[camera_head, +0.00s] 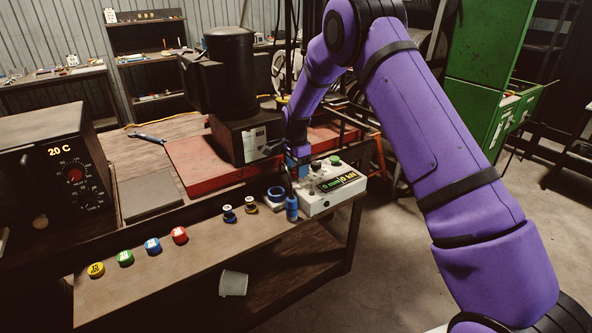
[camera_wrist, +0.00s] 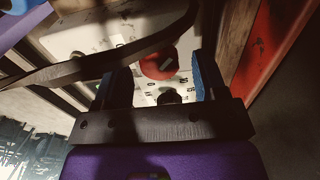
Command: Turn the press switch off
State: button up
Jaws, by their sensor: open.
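The press control box (camera_head: 313,207) is white, with a display (camera_head: 342,183) reading 0 mm and 0 kN, and stands at the right end of the bench. My gripper (camera_head: 298,160) points down over its back left part. In the wrist view the white panel (camera_wrist: 95,36) lies beyond my open gripper (camera_wrist: 160,65). A red round knob (camera_wrist: 150,68) with a dark mark shows between the two blue-padded fingers, and a black knob (camera_wrist: 170,97) shows nearer the palm. I cannot tell whether the fingers touch either knob, or the switch's position.
The black press (camera_head: 230,75) stands on a red base (camera_head: 195,165) behind the box. Coloured caps, such as a red one (camera_head: 179,235), line the front edge. A temperature unit (camera_head: 70,170) stands left.

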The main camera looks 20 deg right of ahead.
jog(key=shift+f, duration=0.55)
jog(key=c, duration=0.9)
